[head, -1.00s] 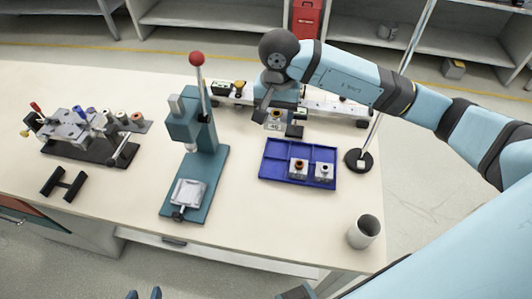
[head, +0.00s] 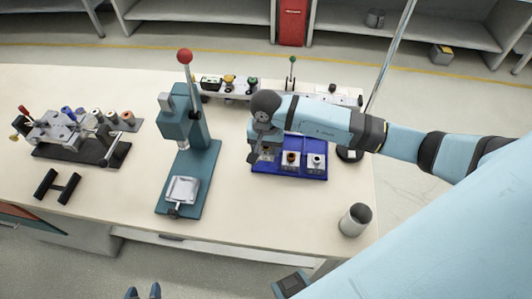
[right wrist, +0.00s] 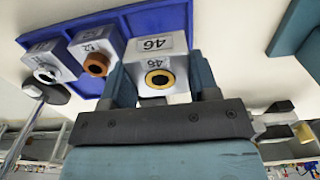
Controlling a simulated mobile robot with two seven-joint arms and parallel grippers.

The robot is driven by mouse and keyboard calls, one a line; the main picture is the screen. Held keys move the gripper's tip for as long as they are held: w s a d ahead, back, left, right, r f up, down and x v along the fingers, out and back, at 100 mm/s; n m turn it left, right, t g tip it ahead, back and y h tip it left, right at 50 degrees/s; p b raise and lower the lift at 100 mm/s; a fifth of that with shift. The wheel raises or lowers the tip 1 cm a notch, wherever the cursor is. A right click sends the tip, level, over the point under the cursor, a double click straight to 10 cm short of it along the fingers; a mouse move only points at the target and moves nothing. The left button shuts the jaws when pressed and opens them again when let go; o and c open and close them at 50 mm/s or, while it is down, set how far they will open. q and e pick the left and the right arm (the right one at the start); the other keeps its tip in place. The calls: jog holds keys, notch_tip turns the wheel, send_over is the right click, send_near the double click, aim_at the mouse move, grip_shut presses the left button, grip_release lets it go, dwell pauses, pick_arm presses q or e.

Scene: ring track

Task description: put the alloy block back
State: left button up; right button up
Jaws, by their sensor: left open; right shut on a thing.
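My right gripper (right wrist: 155,85) is shut on the alloy block (right wrist: 148,45), a pale grey block marked 46 with a brass-coloured ring around a dark hole. In the head view the right gripper (head: 256,155) is at the left end of the blue divided tray (head: 300,176), its arm partly hiding the tray's back. I cannot tell whether the block touches the tray floor. My left gripper (head: 142,293) is open and empty at the bottom edge.
A green press with a red-knobbed lever (head: 198,165) stands left of the tray. A metal cup (head: 355,219) is at the front right, and a pole stand (head: 350,154) right of the tray. A rail fixture (head: 240,90) lies behind. Bare table lies in front of the tray.

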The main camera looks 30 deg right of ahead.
aim_at(266, 155)
jog(key=shift+f, duration=1.85)
jog(key=shift+f, duration=0.15)
jog(key=o, duration=0.9)
